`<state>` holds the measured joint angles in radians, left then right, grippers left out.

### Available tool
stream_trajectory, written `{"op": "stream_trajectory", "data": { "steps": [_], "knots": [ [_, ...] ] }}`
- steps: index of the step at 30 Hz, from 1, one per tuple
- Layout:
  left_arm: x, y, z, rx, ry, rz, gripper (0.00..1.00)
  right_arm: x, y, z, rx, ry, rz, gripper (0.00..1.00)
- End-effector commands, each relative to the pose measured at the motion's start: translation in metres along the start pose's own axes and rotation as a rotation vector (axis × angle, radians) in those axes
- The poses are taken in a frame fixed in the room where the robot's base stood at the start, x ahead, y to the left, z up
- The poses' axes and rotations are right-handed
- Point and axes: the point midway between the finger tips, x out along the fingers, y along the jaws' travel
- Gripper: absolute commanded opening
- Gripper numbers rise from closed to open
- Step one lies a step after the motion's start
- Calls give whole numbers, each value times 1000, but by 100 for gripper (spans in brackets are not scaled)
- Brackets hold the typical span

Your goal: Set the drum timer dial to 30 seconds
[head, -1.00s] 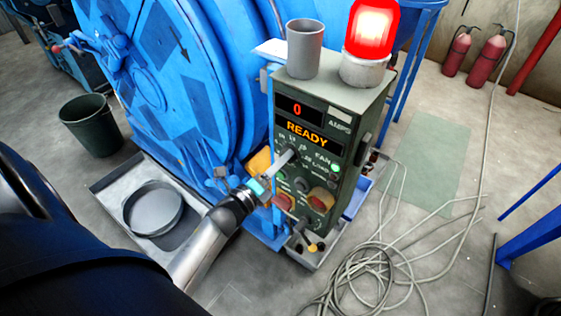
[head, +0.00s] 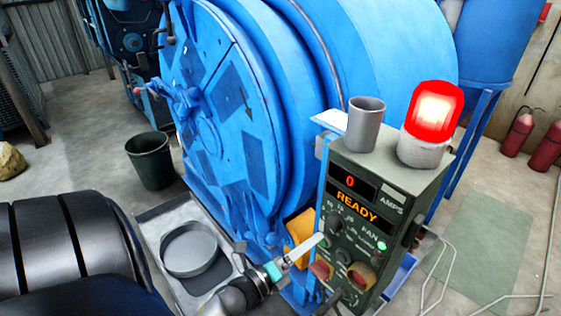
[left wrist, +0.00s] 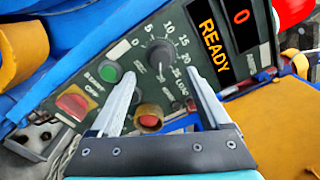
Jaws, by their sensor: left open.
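The black timer dial (left wrist: 160,55) sits on the green control panel, with a ring of white numbers from 0 up to 25 readable around it in the left wrist view. I cannot read its exact setting. In the head view the dial (head: 336,222) is small, below the orange READY display (head: 356,206). My left gripper (left wrist: 162,80) is open, its fingertips in front of the panel on either side of the dial's lower part, with no clear contact. In the head view the left gripper (head: 318,240) is just left of and below the dial. My right gripper is not in view.
A green button (left wrist: 110,71), a red switch (left wrist: 75,101) and a red button (left wrist: 149,122) are near the fingers. A grey cup (head: 365,125) and a lit red beacon (head: 434,108) stand on the box. The blue drum (head: 230,110) is behind it, left.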

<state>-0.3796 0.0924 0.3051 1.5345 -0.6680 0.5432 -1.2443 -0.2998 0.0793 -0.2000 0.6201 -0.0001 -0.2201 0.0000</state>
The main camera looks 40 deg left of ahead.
Motion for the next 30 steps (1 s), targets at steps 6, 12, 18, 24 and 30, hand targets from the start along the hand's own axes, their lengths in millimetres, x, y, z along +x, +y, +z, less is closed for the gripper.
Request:
{"op": "stream_trajectory", "data": {
  "steps": [6, 12, 18, 24, 30],
  "knots": [
    [-48, 0, 0, 1, 0, 3, 80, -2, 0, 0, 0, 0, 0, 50],
    [-76, 0, 0, 0, 1, 1, 80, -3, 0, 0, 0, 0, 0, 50],
    [-86, 0, 0, 2, 0, -1, 80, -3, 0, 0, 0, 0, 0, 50],
    [-87, 0, 0, 1, 0, -1, 80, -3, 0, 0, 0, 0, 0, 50],
    [-86, 0, 0, 1, 0, -1, 80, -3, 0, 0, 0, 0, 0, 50]
  ]
}}
